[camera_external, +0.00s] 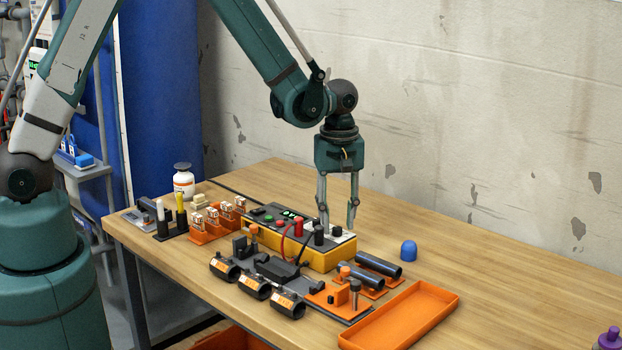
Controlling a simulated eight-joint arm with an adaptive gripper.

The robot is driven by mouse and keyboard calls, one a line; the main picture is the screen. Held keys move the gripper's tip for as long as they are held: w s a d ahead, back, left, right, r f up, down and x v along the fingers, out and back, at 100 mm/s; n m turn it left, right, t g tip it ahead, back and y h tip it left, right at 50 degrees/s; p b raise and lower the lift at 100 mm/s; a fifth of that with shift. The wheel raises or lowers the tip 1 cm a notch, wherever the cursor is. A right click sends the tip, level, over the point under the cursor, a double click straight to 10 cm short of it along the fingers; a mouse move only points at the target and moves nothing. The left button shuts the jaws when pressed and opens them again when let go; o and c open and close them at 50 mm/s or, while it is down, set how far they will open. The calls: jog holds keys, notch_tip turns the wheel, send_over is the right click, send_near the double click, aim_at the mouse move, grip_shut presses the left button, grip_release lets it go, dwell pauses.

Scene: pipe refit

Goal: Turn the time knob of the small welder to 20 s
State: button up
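The small welder (328,258) is a yellow box with a black top in the middle of the bench. It has a green lit display, coloured buttons, and red and black plugs with cables. A pale panel with small dark knobs is at its right end. Which of these is the time knob, and its setting, are too small to read. My gripper (338,226) points straight down over this right end, with its two fingers apart. Nothing shows clearly between them. I cannot tell whether the fingertips touch the panel or a knob.
Black pipe fittings (256,286) and a clamp fixture stand in front of the welder. Dark pipes (378,264) and an empty orange tray (400,316) are at front right. A blue cap (408,250) stands right of the welder. A white bottle (184,181) is at back left. The bench's right side is mostly clear.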

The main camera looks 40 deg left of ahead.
jog(key=shift+f, duration=0.55)
jog(key=c, duration=0.9)
jog(key=shift+m+b, duration=0.3)
jog(key=shift+m, duration=0.1)
jog(key=m+b, duration=0.2)
jog(key=m, duration=0.2)
jog(key=shift+f, duration=0.1)
jog(key=m+b, duration=0.2)
jog(key=m, duration=0.3)
jog(key=shift+m, duration=0.3)
jog(key=m+b, duration=0.2)
jog(key=m, duration=0.5)
jog(key=m+b, duration=0.1)
jog(key=m, duration=0.5)
jog(key=shift+m, duration=0.3)
